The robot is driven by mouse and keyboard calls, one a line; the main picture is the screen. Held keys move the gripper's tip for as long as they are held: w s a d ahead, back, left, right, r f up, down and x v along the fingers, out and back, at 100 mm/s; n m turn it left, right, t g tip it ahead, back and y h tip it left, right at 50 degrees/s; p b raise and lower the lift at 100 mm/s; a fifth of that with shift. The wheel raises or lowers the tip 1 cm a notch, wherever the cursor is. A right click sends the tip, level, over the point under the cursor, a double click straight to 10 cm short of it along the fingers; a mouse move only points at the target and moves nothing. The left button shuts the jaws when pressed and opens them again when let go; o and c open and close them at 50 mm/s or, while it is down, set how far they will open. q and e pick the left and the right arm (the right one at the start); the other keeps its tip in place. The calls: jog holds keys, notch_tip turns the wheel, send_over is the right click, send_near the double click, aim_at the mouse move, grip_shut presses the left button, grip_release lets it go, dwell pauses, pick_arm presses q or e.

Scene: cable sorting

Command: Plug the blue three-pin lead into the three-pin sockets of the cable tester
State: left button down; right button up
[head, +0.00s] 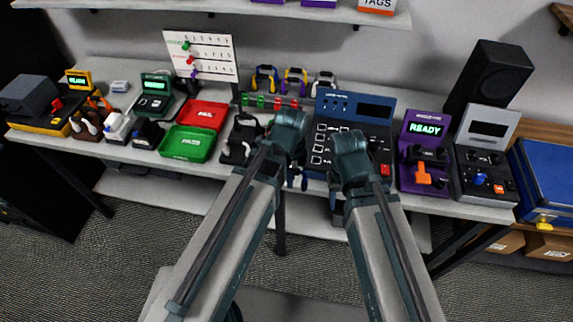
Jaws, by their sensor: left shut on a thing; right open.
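The dark blue unit with a screen and rows of sockets, which looks like the cable tester (376,133), stands at the middle of the bench, partly covered by my arms. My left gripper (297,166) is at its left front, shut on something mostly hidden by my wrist. Small blue parts, apparently the blue lead (303,182), show just below it; the plugs and pins are too small to tell. My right gripper (338,188) is open in front of the tester, its fingers largely hidden behind my wrist. Whether either touches the tester cannot be told.
Left of the tester are a black stand (238,142), a green tray (187,144) and a red tray (203,114). A purple READY unit (423,150) and a grey-black unit (484,168) stand to the right. Colored clamps (295,82) stand behind. The bench is crowded.

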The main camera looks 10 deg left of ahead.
pick_arm(q)
jog(key=shift+s+d+r, duration=0.1)
jog(key=shift+s+d, duration=0.7)
jog(key=shift+s, duration=0.25)
pick_arm(e)
jog(key=shift+s+d+r, duration=0.1)
jog(key=shift+s+d, duration=0.25)
jog(key=shift+r, duration=0.1)
pick_arm(q)
notch_tip(320, 180, up, 3)
jog(key=p, duration=0.3)
pick_arm(e)
notch_tip(320, 180, up, 3)
jog(key=shift+f, duration=0.1)
